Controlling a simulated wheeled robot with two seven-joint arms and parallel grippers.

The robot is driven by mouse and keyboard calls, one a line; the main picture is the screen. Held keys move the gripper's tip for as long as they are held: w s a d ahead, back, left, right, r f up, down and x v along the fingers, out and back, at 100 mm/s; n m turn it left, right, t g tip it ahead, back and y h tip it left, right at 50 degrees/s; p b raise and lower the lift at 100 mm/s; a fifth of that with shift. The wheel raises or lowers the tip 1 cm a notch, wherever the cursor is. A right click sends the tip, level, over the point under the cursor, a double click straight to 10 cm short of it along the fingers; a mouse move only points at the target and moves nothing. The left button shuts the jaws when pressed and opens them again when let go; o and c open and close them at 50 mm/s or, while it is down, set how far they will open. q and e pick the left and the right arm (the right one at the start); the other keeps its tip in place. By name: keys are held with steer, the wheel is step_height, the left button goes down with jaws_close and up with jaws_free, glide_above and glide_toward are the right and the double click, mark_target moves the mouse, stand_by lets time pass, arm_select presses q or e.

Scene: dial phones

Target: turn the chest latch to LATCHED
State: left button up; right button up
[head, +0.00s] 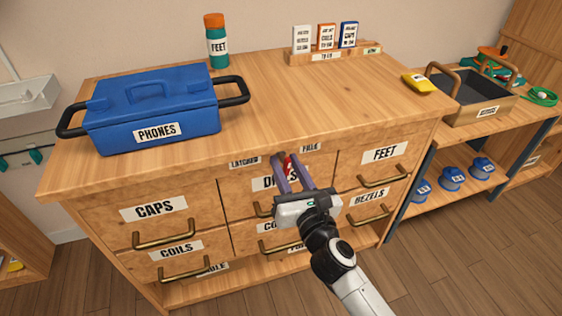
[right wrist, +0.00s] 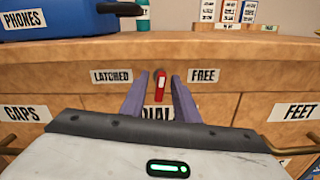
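The chest latch is a small red lever (right wrist: 161,85) on the front of the wooden chest, above the DIALS drawer. In the right wrist view it hangs close to vertical, between the LATCHED label (right wrist: 112,76) on the left and the FREE label (right wrist: 204,76) on the right. In the head view the red lever (head: 289,166) is partly hidden by my right gripper (head: 285,161). The gripper's two purple fingers are open, one on each side of the lever, with gaps visible in the right wrist view. My left gripper is not in view.
A blue PHONES box (head: 150,107) and a FEET bottle (head: 216,45) stand on the chest top (head: 290,95). Brass handles stick out from the drawers, including the CAPS drawer (head: 163,237). A side bench with a grey-lined tray (head: 470,95) stands at right.

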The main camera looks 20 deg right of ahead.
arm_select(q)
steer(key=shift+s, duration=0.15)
arm_select(e)
steer(key=shift+c, duration=0.3)
jaws_close()
